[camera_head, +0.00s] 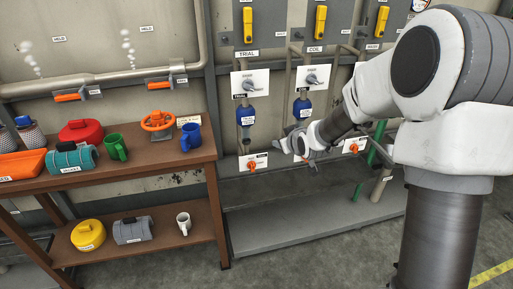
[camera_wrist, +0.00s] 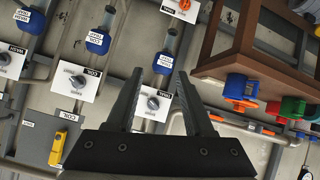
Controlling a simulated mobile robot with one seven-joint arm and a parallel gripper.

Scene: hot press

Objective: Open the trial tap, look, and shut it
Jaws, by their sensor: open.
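The trial column is on the wall under the TRIAL sign (camera_head: 246,53). It has a white panel with a grey rotary handle (camera_head: 249,84), a blue-bodied fitting (camera_head: 247,117) below, and a small orange tap (camera_head: 252,165) at the bottom. In the wrist view, the TRIAL panel's grey handle (camera_wrist: 152,104) and the blue fitting (camera_wrist: 165,62) show between or just beyond my fingers. My gripper (camera_wrist: 160,72) is open and empty. In the head view my gripper (camera_head: 297,142) is in front of the lower COIL column, right of the trial tap, partly covering what is behind.
The COIL handle (camera_head: 311,79) and its blue fitting (camera_head: 302,108) are close beside the trial column. Another orange tap (camera_head: 354,148) is to the right. A brown shelf (camera_head: 160,165) with mugs and several fittings stands left. A grey ledge (camera_head: 300,225) is below.

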